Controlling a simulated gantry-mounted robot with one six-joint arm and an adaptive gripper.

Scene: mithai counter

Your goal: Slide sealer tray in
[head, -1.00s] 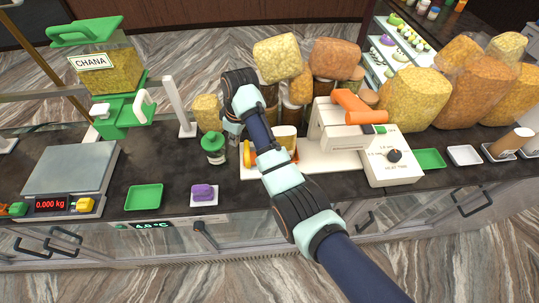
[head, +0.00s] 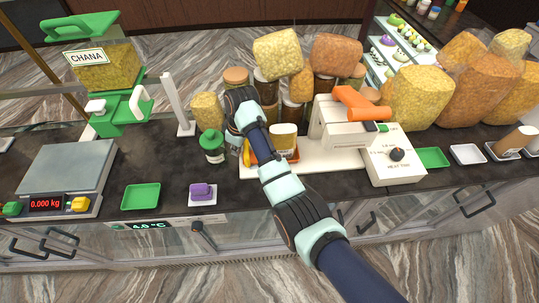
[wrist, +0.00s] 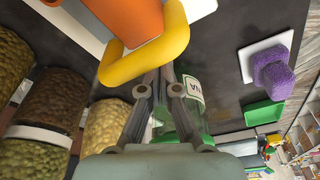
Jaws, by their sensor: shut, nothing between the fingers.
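The sealer (head: 345,125) is a white machine with an orange lever and a dial box, standing on a long white base (head: 325,165). Its orange tray (head: 290,154) lies on the left part of the base with a filled packet (head: 283,137) on it. The tray's yellow handle (head: 247,153) faces left; in the wrist view the yellow loop handle (wrist: 180,32) is large and close. My gripper (wrist: 160,78) is shut and empty, its fingertips right at the handle's edge; I cannot tell if they touch. In the head view my arm hides the fingertips.
A green-lidded bottle (head: 212,146) stands close left of the handle. Filled jars (head: 267,88) and bags crowd behind my wrist. A purple block (head: 202,190) on a white plate, a green tray (head: 141,197) and the scale (head: 68,168) lie left. The counter's front strip is partly clear.

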